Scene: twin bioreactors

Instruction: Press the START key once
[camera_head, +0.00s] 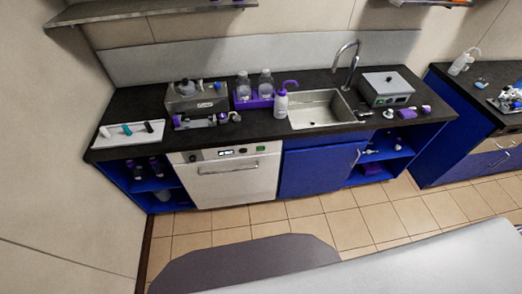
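No key with a readable START label shows. A white front-loading machine (226,183) under the counter has a panel with a dark display (226,152), a small green key or light (261,149) and a bar handle. A grey box-shaped device (386,88) on the counter, right of the sink, has a small front panel (396,99) too small to read. A metal bath-like device (196,97) stands on the counter at the left. Neither of my grippers is in view.
The dark counter (140,103) holds a white tray (128,134), a purple rack (253,103) with two bottles, a purple-capped wash bottle (281,102) and a sink (318,112) with tap. A second bench (457,135) is at right. Tiled floor (350,228) lies clear before the cabinets.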

